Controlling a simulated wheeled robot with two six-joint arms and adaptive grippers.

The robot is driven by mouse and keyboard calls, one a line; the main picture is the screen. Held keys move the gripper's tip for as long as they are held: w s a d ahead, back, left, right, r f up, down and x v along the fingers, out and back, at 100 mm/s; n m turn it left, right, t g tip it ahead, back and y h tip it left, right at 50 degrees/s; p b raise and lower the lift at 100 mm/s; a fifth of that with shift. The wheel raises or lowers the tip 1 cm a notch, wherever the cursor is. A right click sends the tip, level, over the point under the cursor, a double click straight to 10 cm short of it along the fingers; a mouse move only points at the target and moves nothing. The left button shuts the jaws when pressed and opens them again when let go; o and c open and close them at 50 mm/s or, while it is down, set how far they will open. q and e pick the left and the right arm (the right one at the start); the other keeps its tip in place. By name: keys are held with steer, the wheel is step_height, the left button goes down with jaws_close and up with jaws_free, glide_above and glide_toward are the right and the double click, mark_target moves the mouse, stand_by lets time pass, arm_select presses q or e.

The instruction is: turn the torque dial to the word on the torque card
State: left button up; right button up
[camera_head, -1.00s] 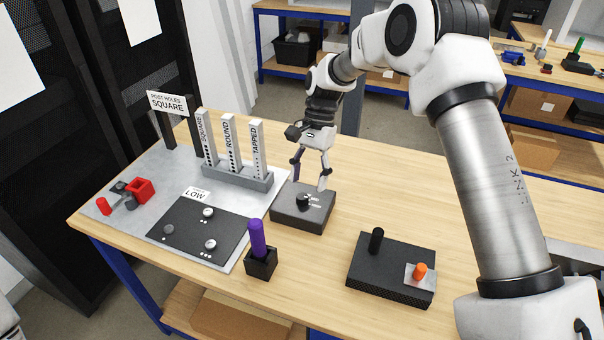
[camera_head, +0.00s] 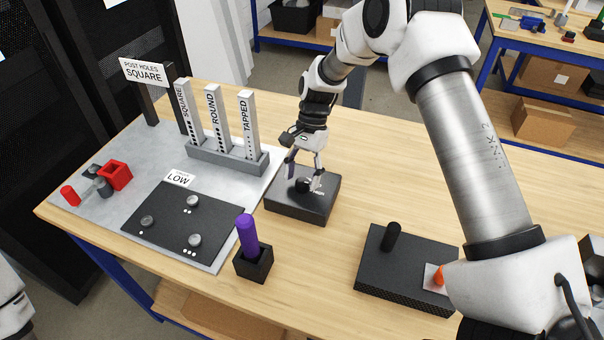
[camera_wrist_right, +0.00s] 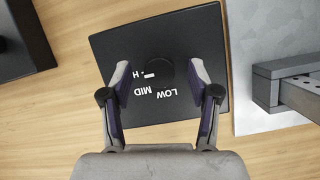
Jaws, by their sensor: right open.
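The torque card (camera_head: 180,179) reads LOW and stands on the grey mat behind a dark plate. The black torque dial (camera_wrist_right: 161,71) sits on a dark box (camera_wrist_right: 190,30); the box also shows in the head view (camera_head: 300,208). LOW, MID and a partly hidden word starting with H are printed around the dial. Its white mark (camera_wrist_right: 150,75) points left, at the H word. My right gripper (camera_wrist_right: 160,67) is open, one finger on each side of the dial, with gaps visible from above. It also shows in the head view (camera_head: 304,177). My left gripper is out of view.
A purple-handled tool (camera_head: 247,235) stands in a black holder in front of the dial box. A rack of labelled posts (camera_head: 230,160) is to its left. A dark block (camera_head: 400,270) with a black peg is at right. Bare table lies between.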

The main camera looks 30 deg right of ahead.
steer(key=shift+f, duration=0.5)
steer(key=shift+s+a+r, duration=0.1)
steer(key=shift+c, duration=1.1)
steer(key=c, duration=0.9)
steer(key=shift+c, duration=0.2)
